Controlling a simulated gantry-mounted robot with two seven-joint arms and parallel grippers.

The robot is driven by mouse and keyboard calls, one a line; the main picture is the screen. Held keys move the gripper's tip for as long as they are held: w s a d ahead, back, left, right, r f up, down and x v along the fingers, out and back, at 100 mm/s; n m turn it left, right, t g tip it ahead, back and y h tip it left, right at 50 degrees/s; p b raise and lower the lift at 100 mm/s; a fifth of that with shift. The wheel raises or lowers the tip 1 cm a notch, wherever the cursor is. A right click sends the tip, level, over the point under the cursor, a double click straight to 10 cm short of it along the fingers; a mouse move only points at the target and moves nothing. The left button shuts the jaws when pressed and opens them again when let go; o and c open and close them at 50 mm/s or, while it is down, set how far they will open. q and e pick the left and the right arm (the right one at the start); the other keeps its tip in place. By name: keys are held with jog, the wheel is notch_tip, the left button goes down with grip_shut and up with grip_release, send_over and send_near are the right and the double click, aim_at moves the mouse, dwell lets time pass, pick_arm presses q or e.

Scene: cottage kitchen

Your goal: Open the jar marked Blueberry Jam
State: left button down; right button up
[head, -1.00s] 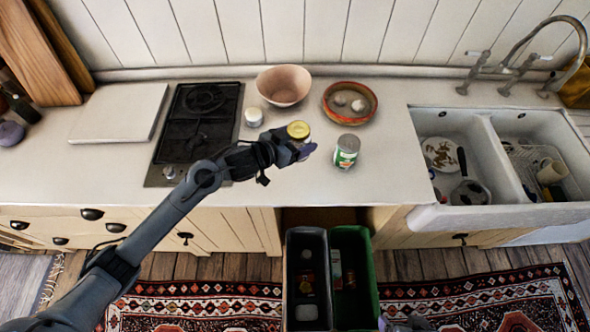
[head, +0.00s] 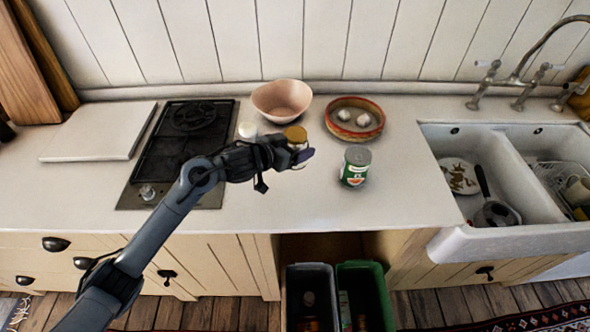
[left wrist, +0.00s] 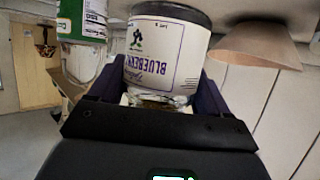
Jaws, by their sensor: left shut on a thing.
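The jar marked Blueberry (left wrist: 160,58) appears upside down in the left wrist view, its label facing the camera. In the head view, the same glass jar (head: 299,156) is upright over the counter, with a gold lid (head: 295,134) on it. My left gripper (head: 298,155) is shut on the jar; its purple fingers flank the jar in the left wrist view. I cannot tell whether the jar's base touches the counter; the gripper partly hides it. My right gripper is not in view.
A pink bowl (head: 281,99), a red-rimmed dish (head: 355,118) and a small white object (head: 247,130) are behind. The stove (head: 180,150) is left, the sink (head: 470,236) right. The counter in front is clear.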

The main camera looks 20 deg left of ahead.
pick_arm(q)
jog(key=shift+f+b, duration=0.8)
jog(key=shift+f, duration=2.5)
jog(key=shift+f, duration=0.15)
grip_release()
